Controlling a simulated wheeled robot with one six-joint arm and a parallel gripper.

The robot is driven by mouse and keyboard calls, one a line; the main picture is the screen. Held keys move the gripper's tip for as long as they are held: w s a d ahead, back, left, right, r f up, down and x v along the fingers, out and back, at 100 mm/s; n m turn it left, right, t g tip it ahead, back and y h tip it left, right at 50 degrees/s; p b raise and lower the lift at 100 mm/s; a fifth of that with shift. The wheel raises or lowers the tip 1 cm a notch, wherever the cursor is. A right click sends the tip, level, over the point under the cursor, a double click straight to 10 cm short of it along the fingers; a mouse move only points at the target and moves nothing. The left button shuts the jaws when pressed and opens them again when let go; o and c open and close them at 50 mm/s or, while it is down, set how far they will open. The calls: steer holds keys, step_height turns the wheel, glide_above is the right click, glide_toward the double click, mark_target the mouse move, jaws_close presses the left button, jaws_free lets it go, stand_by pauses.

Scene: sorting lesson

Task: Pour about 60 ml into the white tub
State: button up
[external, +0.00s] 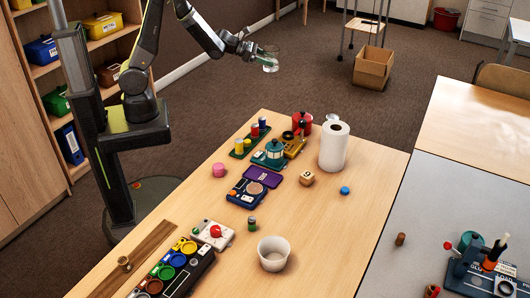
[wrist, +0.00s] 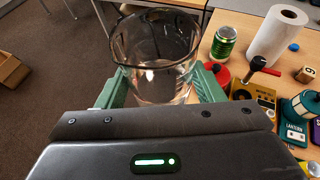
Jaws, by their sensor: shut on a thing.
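My gripper (external: 249,50) is raised at the top middle of the external view, beyond the table's far end and over the floor. It is shut on a clear glass jug (external: 268,59). In the wrist view the jug (wrist: 155,50) sits between the green fingers of my gripper (wrist: 157,85). Clear liquid seems to lie in it, but the level is hard to read. The white tub (external: 274,253) stands upright on the near part of the wooden table, far from the jug. It looks empty and is outside the wrist view.
A paper roll (external: 334,146), a wooden cube (external: 306,178) and a lantern set (external: 270,155) stand farther back. Bare table lies right of the tub.

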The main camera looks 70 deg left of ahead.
steer(key=w+d+r+m+g+h+b, duration=0.1)
steer(key=w+d+m+g+h, duration=0.15)
steer(key=d, duration=1.05)
steer(key=w+d+r+m+g+h+b, duration=0.1)
steer(key=w+d+m+h, duration=0.25)
steer(key=d, duration=0.95)
steer(key=s+d+m+g+h+b, duration=0.1)
steer(key=s+d+m+g, duration=0.2)
steer(key=d, duration=1.1)
steer(key=s+d+m+g+h+b, duration=0.1)
steer(key=s+d+m+g, duration=0.2)
steer(key=d, duration=1)
steer(key=s+d+f+m+g+b, duration=0.25)
steer(key=s+d+m+g, duration=0.4)
steer(key=s+d, duration=2.45)
steer(key=shift+n+g, duration=0.3)
steer(key=shift+n, duration=0.15)
steer(key=f, duration=1.1)
steer(key=s+a+f, duration=0.1)
steer(key=f, duration=0.5)
steer(key=shift+a+f, duration=0.1)
steer(key=shift+f, duration=0.05)
steer(key=shift+w+a+h, duration=0.1)
steer(key=shift+w+h, duration=0.05)
steer(key=shift+h, duration=0.15)
